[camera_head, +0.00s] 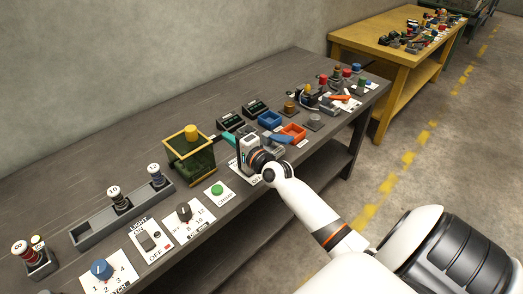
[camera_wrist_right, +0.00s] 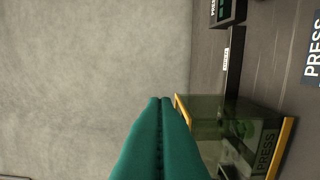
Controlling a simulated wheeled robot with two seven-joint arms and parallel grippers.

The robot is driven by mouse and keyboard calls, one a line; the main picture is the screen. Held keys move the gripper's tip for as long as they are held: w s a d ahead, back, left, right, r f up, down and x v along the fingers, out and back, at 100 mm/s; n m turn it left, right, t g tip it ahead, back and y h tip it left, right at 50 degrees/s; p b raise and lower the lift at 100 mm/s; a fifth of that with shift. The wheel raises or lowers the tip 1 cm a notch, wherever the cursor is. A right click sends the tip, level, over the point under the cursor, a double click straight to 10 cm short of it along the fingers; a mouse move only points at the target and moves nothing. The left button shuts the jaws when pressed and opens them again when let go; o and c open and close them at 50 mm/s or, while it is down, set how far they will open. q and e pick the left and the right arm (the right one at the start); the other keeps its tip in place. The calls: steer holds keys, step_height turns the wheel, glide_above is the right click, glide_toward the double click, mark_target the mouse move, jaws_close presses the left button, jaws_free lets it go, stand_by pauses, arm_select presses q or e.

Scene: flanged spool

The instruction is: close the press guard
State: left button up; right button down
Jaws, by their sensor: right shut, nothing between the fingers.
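The press guard (camera_head: 190,160) is a see-through olive box with yellow edges, on the bench left of my right gripper. A yellow knob (camera_head: 191,132) shows at its top. In the right wrist view the guard (camera_wrist_right: 235,115) appears sideways, with a PRESS label seen through it. Whether the guard stands open or closed I cannot tell. My right gripper (camera_head: 230,165) is just right of the guard, its teal fingers shut and empty. In the wrist view the fingertips (camera_wrist_right: 160,101) appear beside the guard's yellow edge; contact is unclear. My left gripper is out of view.
A green button (camera_head: 217,190) and a rotary dial (camera_head: 184,212) stand on panels in front of the guard. A grey rack (camera_head: 90,232) with spools lies to the left. The bench behind the guard is bare.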

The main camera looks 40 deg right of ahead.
steer(key=s+d+b, duration=0.1)
steer(key=s+b, duration=0.1)
steer(key=s, duration=1)
steer(key=s+a+f+n+g+h, duration=0.1)
steer(key=s+f+n+g, duration=0.25)
steer(key=f, duration=0.85)
steer(key=s+a+f+n+g, duration=0.15)
steer(key=s+f, duration=0.25)
steer(key=f, duration=0.9)
steer(key=s+f+n+g+h, duration=0.1)
steer(key=s+f+n+g, duration=0.25)
steer(key=f, duration=0.85)
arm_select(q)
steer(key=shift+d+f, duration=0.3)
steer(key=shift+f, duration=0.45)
arm_select(e)
steer(key=s+a+f+n+g, duration=0.2)
steer(key=s+f, duration=0.4)
steer(key=s, duration=0.3)
steer(key=s+a+f+n+g, duration=0.3)
steer(key=s+a+f+n, duration=0.1)
steer(key=s, duration=0.6)
steer(key=s+a+f+n+g, duration=0.3)
steer(key=s+a+f+n, duration=0.1)
steer(key=s+f, duration=0.4)
steer(key=shift+s+f+n+y, duration=0.35)
steer(key=shift+s+n, duration=0.2)
steer(key=shift+s, duration=0.6)
steer(key=shift+a+r+g, duration=0.1)
steer(key=shift+g, duration=0.15)
